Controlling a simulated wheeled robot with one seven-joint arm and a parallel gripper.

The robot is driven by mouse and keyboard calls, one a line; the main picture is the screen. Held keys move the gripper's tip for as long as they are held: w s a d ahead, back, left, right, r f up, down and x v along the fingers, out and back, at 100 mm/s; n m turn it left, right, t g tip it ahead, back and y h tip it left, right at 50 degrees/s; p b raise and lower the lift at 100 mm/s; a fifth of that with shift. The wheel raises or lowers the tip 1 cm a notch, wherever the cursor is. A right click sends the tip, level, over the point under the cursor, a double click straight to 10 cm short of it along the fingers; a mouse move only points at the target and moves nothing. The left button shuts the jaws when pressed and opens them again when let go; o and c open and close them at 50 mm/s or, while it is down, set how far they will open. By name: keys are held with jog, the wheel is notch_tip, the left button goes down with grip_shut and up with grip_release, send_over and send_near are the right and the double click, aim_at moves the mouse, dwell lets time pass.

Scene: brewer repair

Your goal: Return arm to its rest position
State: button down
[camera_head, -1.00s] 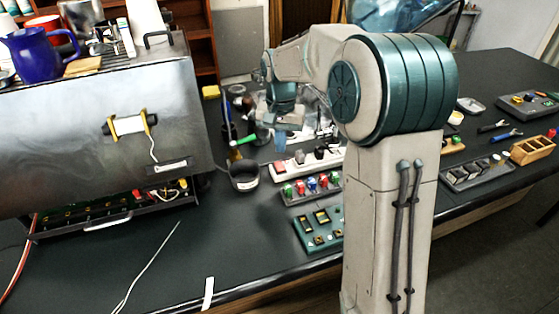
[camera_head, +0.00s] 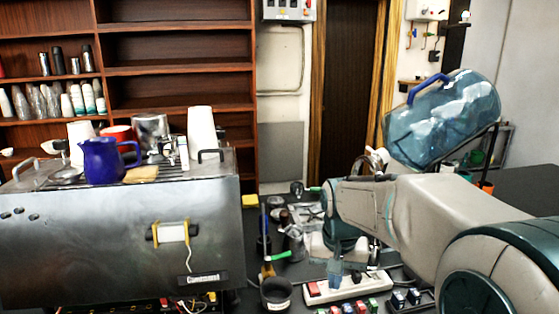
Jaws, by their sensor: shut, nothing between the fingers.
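My arm reaches in from the lower right, with its beige forearm stretching left to a dark teal wrist. My gripper (camera_head: 336,272) hangs below the wrist and points down over the crowded workbench. Its fingers look shut, with nothing seen between them. They are small in the picture and partly blend with the clutter behind. I cannot tell whether they touch anything.
A steel brewer (camera_head: 110,245) with a blue jug (camera_head: 103,160) on top stands at left. A black cup (camera_head: 276,294) and a power strip (camera_head: 345,288) lie near my gripper. A large water bottle (camera_head: 445,118) tilts at right, behind my arm.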

jog(key=s+d+f+n+t, duration=0.2)
jog(key=s+d, duration=0.1)
jog(key=s, duration=1.3)
jog(key=shift+s, duration=0.4)
dwell(0.6)
